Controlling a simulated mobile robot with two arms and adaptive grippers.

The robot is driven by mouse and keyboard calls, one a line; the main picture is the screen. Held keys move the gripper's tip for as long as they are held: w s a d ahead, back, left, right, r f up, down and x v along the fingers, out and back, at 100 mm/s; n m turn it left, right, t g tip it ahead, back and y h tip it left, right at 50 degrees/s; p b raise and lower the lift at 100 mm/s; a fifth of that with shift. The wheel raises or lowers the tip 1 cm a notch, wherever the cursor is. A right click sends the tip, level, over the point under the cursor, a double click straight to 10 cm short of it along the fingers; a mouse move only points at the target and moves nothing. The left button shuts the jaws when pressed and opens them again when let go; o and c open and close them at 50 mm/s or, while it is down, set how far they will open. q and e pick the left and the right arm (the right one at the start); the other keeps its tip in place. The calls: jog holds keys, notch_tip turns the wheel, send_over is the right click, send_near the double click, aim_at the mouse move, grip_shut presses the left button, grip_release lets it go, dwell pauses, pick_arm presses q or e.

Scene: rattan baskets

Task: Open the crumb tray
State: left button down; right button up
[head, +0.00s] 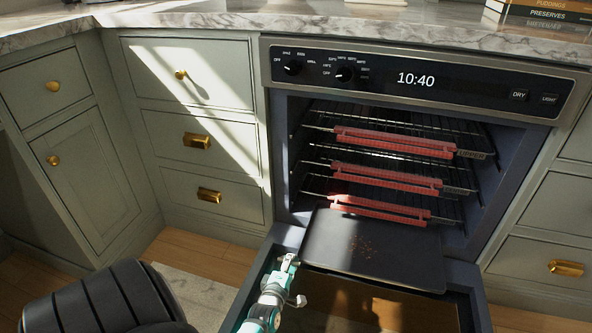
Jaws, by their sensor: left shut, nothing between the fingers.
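The crumb tray (375,250) is a flat dark sheet at the bottom of the oven (420,75). It sticks out of the oven's mouth over the lowered door, with brown crumbs on top. The oven door (472,290) is folded down and open. My left gripper (289,262) is shut and empty, at the left side of the open door, left of the tray's front left corner. Whether it touches the door or tray I cannot tell. My right gripper is not in view.
Several wire racks (330,120) with red guards on their front edges are above the tray. Grey-green cabinets with brass knobs and pulls (196,140) flank the oven. A marble counter (330,22) runs above, with stacked books (545,12) at right.

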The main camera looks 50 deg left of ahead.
pick_arm(q)
jog(key=shift+f+p+v, duration=0.2)
jog(key=shift+p+v, duration=0.1)
jog(key=shift+v, duration=0.7)
jog(key=shift+f+p+v, duration=0.2)
jog(key=shift+p+v, duration=0.1)
jog(key=shift+v, duration=0.65)
jog(key=c, duration=2)
grip_release()
jog(key=shift+c, duration=0.2)
jog(key=o, duration=0.7)
jog(key=v, duration=1.2)
jog(key=shift+d, duration=0.1)
